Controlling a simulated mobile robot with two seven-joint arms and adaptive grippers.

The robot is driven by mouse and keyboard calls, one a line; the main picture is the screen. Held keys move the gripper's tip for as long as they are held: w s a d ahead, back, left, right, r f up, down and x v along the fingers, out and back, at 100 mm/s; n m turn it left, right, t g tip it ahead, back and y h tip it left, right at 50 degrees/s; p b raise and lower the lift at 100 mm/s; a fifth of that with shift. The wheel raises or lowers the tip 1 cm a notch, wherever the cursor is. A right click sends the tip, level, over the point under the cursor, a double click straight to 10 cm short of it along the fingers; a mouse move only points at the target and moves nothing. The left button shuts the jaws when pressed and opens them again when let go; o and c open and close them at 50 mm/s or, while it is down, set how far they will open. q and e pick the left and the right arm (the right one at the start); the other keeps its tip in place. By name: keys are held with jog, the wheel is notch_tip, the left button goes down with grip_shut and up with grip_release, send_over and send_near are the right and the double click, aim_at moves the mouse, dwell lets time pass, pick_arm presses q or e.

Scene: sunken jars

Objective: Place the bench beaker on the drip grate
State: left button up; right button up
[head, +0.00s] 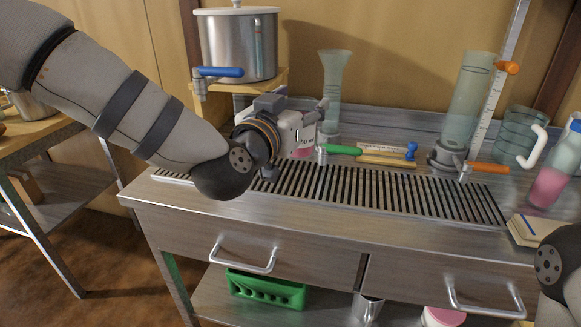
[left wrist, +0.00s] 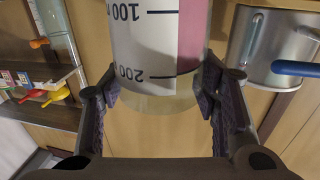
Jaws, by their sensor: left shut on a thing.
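The beaker, clear with a white printed scale and pink liquid, shows in the left wrist view (left wrist: 145,45) and partly in the head view (head: 304,150). My left gripper (head: 298,122) is shut on it, with a finger pad on either side in the left wrist view (left wrist: 160,85). The dark slotted drip grate (head: 350,192) runs along the steel bench top. In the head view the beaker appears over the grate's back left part; I cannot tell whether it touches. My gripper and wrist hide part of the beaker. My right gripper is out of view.
A steel pot (head: 238,45) with a blue-handled tap stands on a wooden stand at the back left. Two tall clear vessels (head: 334,90) (head: 468,100) stand behind the grate. A clear jug (head: 518,137) and pink-filled bottle (head: 552,185) are at the right. The grate's middle and right are bare.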

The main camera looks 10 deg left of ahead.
pick_arm(q)
jog(key=shift+w+a+f+b, duration=0.6)
jog(key=shift+w+a+f, duration=1)
jog(key=shift+f, duration=0.6)
jog(key=shift+w+a+f+b, duration=0.55)
jog(key=shift+w+a+f, duration=1.05)
jog(key=shift+f, duration=0.6)
jog(key=shift+w+a+f+b, duration=0.6)
jog(key=shift+w+a+f, duration=0.75)
jog(key=shift+a+f, duration=0.65)
jog(key=o, duration=1.4)
jog(key=shift+d+f, duration=0.2)
jog(key=shift+d, duration=0.05)
jog(key=shift+c, duration=0.2)
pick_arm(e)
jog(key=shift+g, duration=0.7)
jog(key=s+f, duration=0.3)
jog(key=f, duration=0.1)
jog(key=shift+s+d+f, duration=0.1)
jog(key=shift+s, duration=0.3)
pick_arm(q)
jog(key=p+v, duration=0.2)
jog(key=v, duration=1)
jog(key=shift+r, duration=0.2)
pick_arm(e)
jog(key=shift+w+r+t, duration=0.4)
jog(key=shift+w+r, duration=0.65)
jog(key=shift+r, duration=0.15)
pick_arm(q)
jog(key=shift+d, duration=0.1)
